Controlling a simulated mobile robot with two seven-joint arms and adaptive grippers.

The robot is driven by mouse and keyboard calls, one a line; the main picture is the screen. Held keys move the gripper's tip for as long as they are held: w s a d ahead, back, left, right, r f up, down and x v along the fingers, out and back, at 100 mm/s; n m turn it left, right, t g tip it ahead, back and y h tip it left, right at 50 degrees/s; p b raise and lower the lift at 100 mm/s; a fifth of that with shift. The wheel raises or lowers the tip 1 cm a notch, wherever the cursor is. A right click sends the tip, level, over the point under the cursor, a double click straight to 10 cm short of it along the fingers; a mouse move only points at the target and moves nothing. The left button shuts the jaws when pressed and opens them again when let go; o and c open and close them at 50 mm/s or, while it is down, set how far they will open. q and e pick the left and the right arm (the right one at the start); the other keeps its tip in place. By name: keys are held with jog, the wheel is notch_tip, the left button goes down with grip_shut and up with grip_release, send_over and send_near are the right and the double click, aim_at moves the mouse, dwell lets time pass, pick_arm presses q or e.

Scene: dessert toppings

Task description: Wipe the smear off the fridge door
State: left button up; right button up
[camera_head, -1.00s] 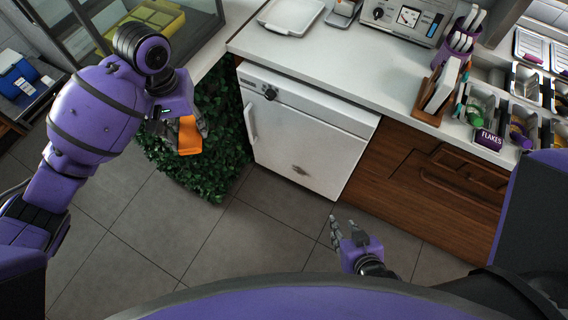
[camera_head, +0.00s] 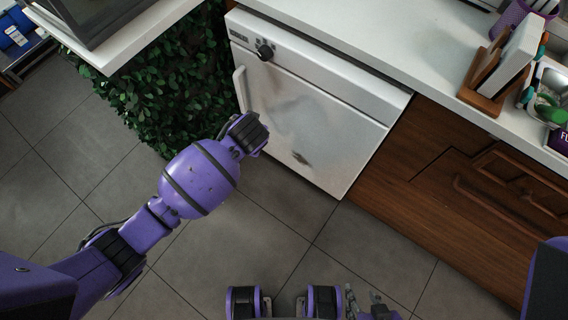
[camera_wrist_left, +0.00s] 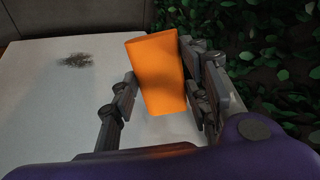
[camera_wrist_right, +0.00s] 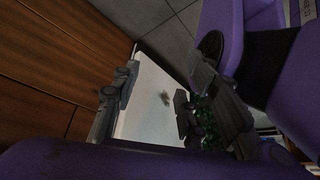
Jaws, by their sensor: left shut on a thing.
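The white fridge door (camera_head: 330,115) is closed under the counter. A small dark smear (camera_head: 300,158) is on its lower part; it also shows in the left wrist view (camera_wrist_left: 76,60) and the right wrist view (camera_wrist_right: 165,98). My left gripper (camera_wrist_left: 160,95) is shut on an orange sponge-like block (camera_wrist_left: 157,72), near the door and to one side of the smear. In the head view my left arm hides the gripper and block. Whether the block touches the door is unclear. My right gripper (camera_head: 366,300) is open and empty, low and away from the door.
Leafy greenery (camera_head: 165,85) stands left of the fridge, brown wooden drawers (camera_head: 460,190) to the right. The tiled floor (camera_head: 270,210) in front is clear.

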pick_arm(q)
jog(key=w+f+m+t+h+b, duration=0.1)
jog(key=w+f+m+t+b, duration=0.15)
jog(key=f+b, duration=0.35)
jog(key=w+f+m+t+h+b, duration=0.1)
jog(key=f+m+t+b, duration=0.2)
jog(key=f, duration=0.4)
jog(key=m+t+h+b, duration=0.5)
jog(key=h+b, duration=0.6)
jog(key=b, duration=0.9)
send_near(292, 154)
jog(key=shift+m+g, duration=0.65)
jog(key=shift+g, duration=0.1)
jog(key=b+x, duration=0.3)
jog(key=x, duration=0.1)
jog(key=shift+w+a+r, duration=0.15)
jog(key=shift+w+r, duration=0.1)
jog(key=shift+r, duration=0.1)
pick_arm(e)
jog(key=w+f, duration=0.2)
jog(key=f, duration=1.2)
jog(key=w+d+f+n, duration=0.1)
jog(key=w+f, duration=0.1)
jog(key=f, duration=1.2)
jog(key=shift+f+g, duration=0.4)
pick_arm(q)
jog(key=shift+x, duration=0.95)
